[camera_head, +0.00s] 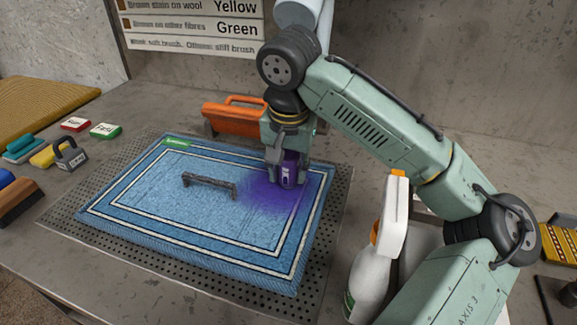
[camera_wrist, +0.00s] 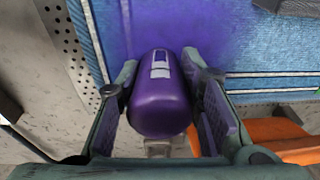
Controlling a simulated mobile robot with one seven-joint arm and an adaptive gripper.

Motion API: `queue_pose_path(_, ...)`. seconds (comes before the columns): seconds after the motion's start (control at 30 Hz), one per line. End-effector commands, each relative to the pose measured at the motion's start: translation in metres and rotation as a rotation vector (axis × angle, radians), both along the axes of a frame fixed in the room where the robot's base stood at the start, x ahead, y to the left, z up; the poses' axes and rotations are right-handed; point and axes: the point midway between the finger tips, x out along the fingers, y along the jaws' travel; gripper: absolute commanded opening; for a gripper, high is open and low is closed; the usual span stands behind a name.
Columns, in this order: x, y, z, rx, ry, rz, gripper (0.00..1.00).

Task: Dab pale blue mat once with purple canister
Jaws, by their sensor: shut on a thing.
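A pale blue mat (camera_head: 150,215) with white border stripes lies on a perforated metal plate on the bench. My gripper (camera_head: 288,178) is shut on the purple canister (camera_head: 289,172) over the right part of the mat. In the wrist view the purple canister (camera_wrist: 160,95) sits between both fingers, with a pale label on its body. A purple tint covers the mat around and left of the canister. I cannot tell whether the canister touches the mat. The mat also fills the upper wrist view (camera_wrist: 240,50).
A dark handle-like bar (camera_head: 209,184) rests on the mat. An orange case (camera_head: 232,118) stands behind the mat. A white spray bottle (camera_head: 378,255) stands at the right, near my arm. Several brushes and a grey weight (camera_head: 68,155) lie at the left.

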Motion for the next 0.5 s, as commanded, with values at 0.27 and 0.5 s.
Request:
queue_pose_path(0.27, 0.000, 0.000, 0.023, 0.000, -0.002, 0.000, 0.09)
queue_pose_path(0.5, 0.001, 0.000, 0.041, 0.001, -0.003, 0.000, 0.09)
